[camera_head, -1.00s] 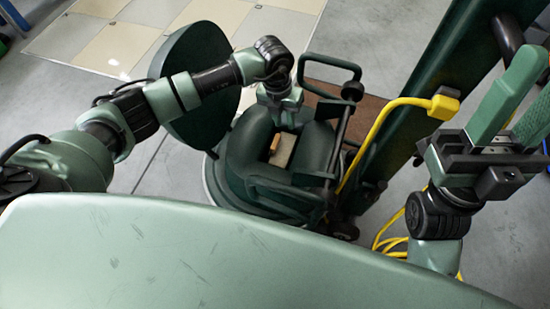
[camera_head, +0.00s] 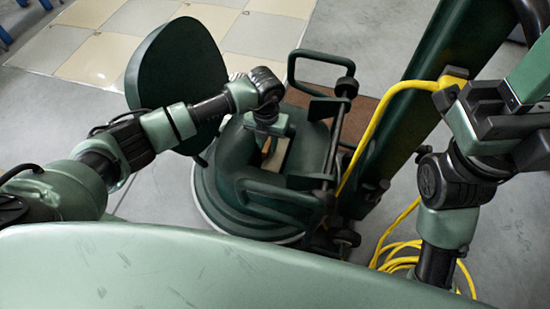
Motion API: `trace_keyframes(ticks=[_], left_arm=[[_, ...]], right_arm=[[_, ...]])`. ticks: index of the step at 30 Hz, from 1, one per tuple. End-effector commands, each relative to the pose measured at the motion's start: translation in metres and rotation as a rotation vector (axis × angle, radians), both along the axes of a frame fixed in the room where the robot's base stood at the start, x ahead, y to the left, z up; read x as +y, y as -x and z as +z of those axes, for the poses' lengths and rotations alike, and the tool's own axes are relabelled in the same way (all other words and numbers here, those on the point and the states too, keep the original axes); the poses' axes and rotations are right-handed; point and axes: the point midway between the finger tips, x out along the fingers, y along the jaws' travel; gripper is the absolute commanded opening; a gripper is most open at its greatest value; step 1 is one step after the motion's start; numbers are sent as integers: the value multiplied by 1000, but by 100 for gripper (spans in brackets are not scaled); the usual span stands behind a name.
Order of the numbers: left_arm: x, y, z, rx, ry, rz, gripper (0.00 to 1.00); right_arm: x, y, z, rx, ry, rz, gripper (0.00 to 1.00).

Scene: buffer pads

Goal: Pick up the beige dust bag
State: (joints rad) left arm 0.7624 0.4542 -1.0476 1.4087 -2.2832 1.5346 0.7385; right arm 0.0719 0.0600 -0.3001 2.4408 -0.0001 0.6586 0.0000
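The beige dust bag (camera_head: 266,147) shows as a small pale patch in the opening of the dark green floor machine, mostly hidden by my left arm and the machine's body. My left gripper (camera_head: 272,150) points down into that opening, right at the bag. Its fingertips are largely hidden, so I cannot tell whether it is open, shut or touching the bag. My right gripper (camera_head: 538,92) is raised at the right edge, partly out of frame, away from the machine. Its finger bases stand apart and nothing shows between them.
The machine's round lid (camera_head: 172,75) stands raised left of the opening. Its handle frame (camera_head: 318,92) and a thick green post (camera_head: 425,95) rise on the right. A yellow cable (camera_head: 374,135) runs down the post and coils on the floor. Grey floor is open at left.

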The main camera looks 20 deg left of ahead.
Motion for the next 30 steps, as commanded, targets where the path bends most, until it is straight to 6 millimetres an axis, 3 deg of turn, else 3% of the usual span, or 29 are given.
trace_keyframes(ticks=[2,4,30], left_arm=[[0,0,0,0,0,0,20],[0,0,0,1,0,0,0],[0,0,0,2,0,0,0]], right_arm=[[0,0,0,0,0,0,34],[0,0,0,0,0,0,34],[0,0,0,0,0,1,34]])
